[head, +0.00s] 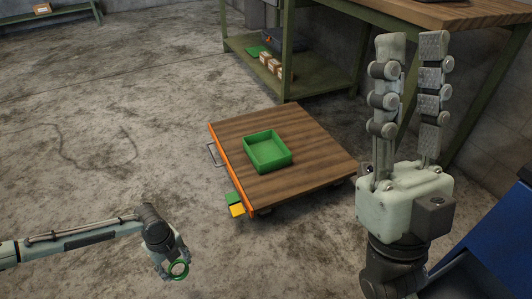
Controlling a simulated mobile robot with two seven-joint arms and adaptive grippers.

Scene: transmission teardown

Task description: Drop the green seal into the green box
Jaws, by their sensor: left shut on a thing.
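The green seal (179,269) is a small green ring. My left gripper (174,262) is shut on it and holds it at the lower left, in front of the cart and apart from it. The green box (278,167) is a shallow open tray on the wooden top of the cart. Its visible inside is empty. It lies up and to the right of my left gripper. My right gripper (412,55) points upward at the right, with a gap between its fingers and nothing visible in it.
The low cart (310,165) has an orange edge and a handle on its left. Small green (233,198) and yellow (237,211) pieces show at its near left corner. A green-framed workbench (288,50) with boxes on its shelf stands behind. The floor at left is mostly clear.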

